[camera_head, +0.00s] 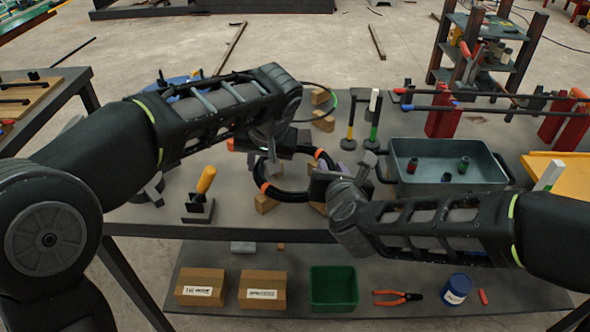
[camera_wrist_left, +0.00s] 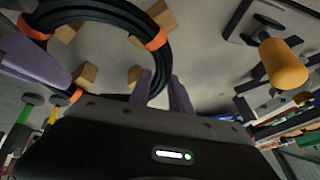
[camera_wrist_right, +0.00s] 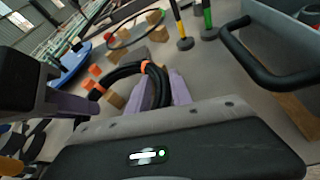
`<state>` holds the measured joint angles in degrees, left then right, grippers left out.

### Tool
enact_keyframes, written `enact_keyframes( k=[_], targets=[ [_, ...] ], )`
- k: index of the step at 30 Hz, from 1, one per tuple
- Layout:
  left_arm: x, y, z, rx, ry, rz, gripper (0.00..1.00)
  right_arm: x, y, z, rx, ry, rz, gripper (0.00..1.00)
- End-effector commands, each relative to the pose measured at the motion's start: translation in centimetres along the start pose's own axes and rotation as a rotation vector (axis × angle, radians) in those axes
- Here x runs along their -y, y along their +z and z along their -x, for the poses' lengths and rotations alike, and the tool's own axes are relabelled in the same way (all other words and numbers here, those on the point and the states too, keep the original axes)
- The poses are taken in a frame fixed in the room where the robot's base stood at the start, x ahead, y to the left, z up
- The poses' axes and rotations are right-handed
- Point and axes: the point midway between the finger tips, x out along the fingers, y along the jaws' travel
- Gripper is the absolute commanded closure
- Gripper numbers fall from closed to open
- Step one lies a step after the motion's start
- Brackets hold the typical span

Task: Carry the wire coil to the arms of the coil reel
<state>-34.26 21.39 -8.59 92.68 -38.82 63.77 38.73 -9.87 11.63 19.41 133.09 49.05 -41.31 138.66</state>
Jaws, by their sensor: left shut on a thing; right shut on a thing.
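The wire coil (camera_head: 287,194) is a black ring with orange bands, above the middle of the bench. It also shows in the left wrist view (camera_wrist_left: 172,50) and the right wrist view (camera_wrist_right: 119,74). My left gripper (camera_head: 277,152) is shut on its far side and my right gripper (camera_head: 322,180) on its right side. Wooden blocks (camera_head: 265,203) lie beneath the coil; I cannot tell whether it touches them. A blue round base (camera_wrist_right: 72,66), possibly the coil reel, shows in the right wrist view. In the head view my left arm largely hides it.
A thin ring (camera_head: 335,98) lies by more blocks behind the coil. Two posts (camera_head: 350,125) and a grey tray (camera_head: 445,178) stand to the right. A yellow-handled tool (camera_head: 205,182) stands left of the coil. The lower shelf holds boxes (camera_head: 200,287) and a green bin (camera_head: 333,288).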

Motion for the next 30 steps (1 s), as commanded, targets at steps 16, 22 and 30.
enact_keyframes(
  k=[16,22,30],
  targets=[
    [0.13,-0.05,0.00,-0.001,-0.002,0.003,1.00,0.15,-0.08,-0.03,-0.002,-0.003,-0.001,1.00],
    [0.15,-0.06,0.00,-0.001,-0.002,0.003,1.00,0.17,-0.10,-0.03,-0.002,-0.004,-0.001,1.00],
    [0.17,-0.07,0.00,-0.001,-0.002,0.004,1.00,0.20,-0.11,-0.03,-0.002,-0.004,-0.001,1.00]
  ],
)
